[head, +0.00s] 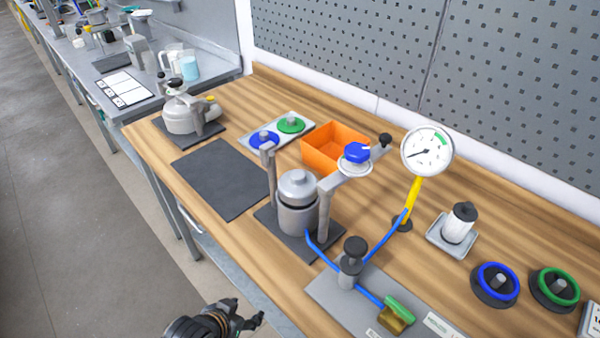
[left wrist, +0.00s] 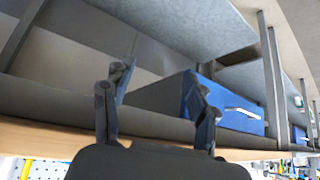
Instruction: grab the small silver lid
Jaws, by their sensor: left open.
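A silver cylindrical vessel (head: 297,215) stands on a dark mat in the middle of the wooden bench. A small silver lid (head: 298,182) with a short knob sits on its top, between two grey posts. My left gripper (head: 247,312) is at the bottom of the head view, off the bench's front edge, well apart from the lid. In the left wrist view its two dark fingers (left wrist: 158,112) are spread with nothing between them. That view shows no lid. My right gripper is not in view.
Blue hoses (head: 326,256) run close in front. A dark mat (head: 219,178) to the left is empty. A blue box (left wrist: 235,105) shows in the left wrist view.

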